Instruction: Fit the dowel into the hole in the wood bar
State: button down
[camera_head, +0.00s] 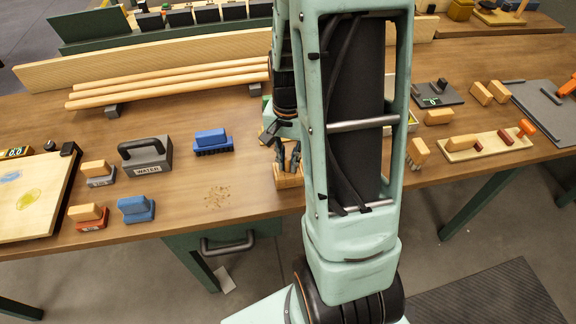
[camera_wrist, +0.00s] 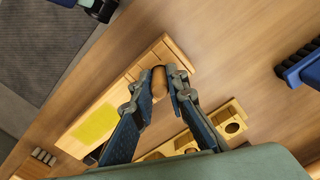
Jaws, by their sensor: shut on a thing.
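My gripper (camera_wrist: 161,84) is shut on a light wooden dowel (camera_wrist: 158,82) in the wrist view. The dowel's end shows between the fingertips. A wood bar (camera_wrist: 222,115) lies beside the fingers at the lower right, with a round dark hole (camera_wrist: 233,127) near its end. Its other part is hidden behind the fingers and my wrist. The dowel appears apart from this hole. In the head view my gripper (camera_head: 286,155) is low over a wooden piece (camera_head: 288,180) at the table's front edge, and my arm hides much around it.
A slotted wooden block (camera_wrist: 130,85) with a yellow patch lies under the fingers' left side. A blue brush (camera_head: 212,140) and a grey weight (camera_head: 147,157) stand left of my gripper. Crumbs (camera_head: 217,196) lie on clear table between.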

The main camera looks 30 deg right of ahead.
jog(key=shift+f, duration=0.15)
jog(key=shift+f, duration=0.1)
jog(key=shift+f, duration=0.15)
jog(key=shift+s+a+f+b, duration=0.1)
jog(key=shift+s+f+b, duration=0.2)
jog(key=shift+f+b, duration=0.15)
jog(key=c, duration=2)
grip_release()
jog(key=shift+o, duration=0.5)
jog(key=shift+w+f, duration=0.15)
